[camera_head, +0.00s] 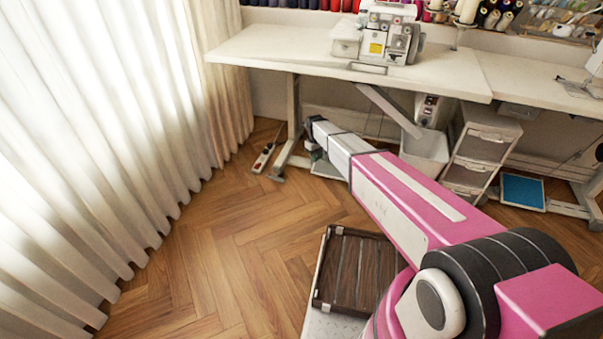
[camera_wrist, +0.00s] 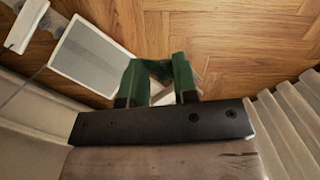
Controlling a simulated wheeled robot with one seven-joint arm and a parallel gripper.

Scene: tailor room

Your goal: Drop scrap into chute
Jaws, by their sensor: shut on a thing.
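In the wrist view, my gripper (camera_wrist: 160,90) is shut on green material that bridges the space between its fingers. This looks like the scrap (camera_wrist: 156,67), but its edges cannot be told clearly from the fingertips. A pale patch shows between the fingers. In the head view, the arm reaches low under the table's front edge, and the fingers and scrap cannot be made out. A grey sloping chute (camera_head: 388,108) runs from under the tabletop down to a white bin (camera_head: 425,150). The arm's end is left of the bin and apart from it.
The white table (camera_head: 285,45) carries a sewing machine (camera_head: 389,34). A table leg (camera_head: 293,112) and power strip (camera_head: 265,157) are near my arm's end. Drawers (camera_head: 481,150) stand right of the bin. Curtains (camera_head: 90,140) line the left; the floor (camera_head: 215,240) between is clear.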

